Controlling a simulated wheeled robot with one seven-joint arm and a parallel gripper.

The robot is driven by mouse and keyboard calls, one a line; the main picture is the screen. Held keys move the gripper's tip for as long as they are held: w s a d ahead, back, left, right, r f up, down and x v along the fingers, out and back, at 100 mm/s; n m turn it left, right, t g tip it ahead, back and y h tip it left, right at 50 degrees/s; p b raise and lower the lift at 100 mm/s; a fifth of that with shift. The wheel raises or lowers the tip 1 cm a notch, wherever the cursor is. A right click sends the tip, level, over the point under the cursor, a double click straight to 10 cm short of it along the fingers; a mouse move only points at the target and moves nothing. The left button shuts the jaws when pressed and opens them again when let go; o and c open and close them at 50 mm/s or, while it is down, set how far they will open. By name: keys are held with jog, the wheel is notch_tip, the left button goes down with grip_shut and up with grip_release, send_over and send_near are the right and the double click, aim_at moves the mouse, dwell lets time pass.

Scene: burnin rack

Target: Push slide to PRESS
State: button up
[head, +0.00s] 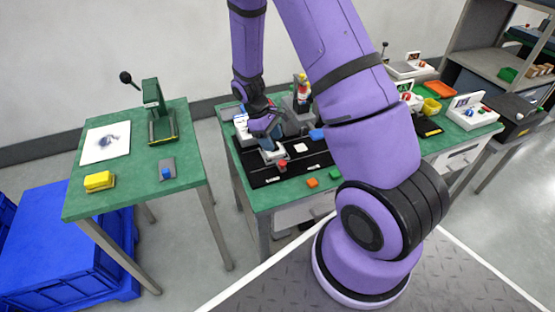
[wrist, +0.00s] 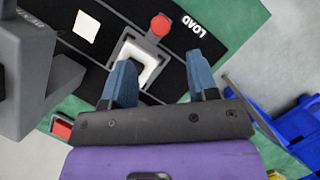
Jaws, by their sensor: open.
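In the head view the red knob (head: 282,163) shows just beside my gripper (head: 268,143). My gripper (wrist: 163,76) is open in the wrist view, its blue fingers apart above the board. The left finger overlaps the carriage in the picture; I cannot tell whether it touches.
A white square (wrist: 86,27) marks the board between the carriage and the press side. The green bench (head: 340,188) carries orange and green blocks at its front. A separate green table (head: 130,185) with a hand press (head: 158,110) stands left across a gap.

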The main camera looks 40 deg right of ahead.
aim_at(282, 162)
jog(key=x, duration=0.8)
jog(key=shift+s+f, duration=0.1)
jog(key=shift+f, duration=0.15)
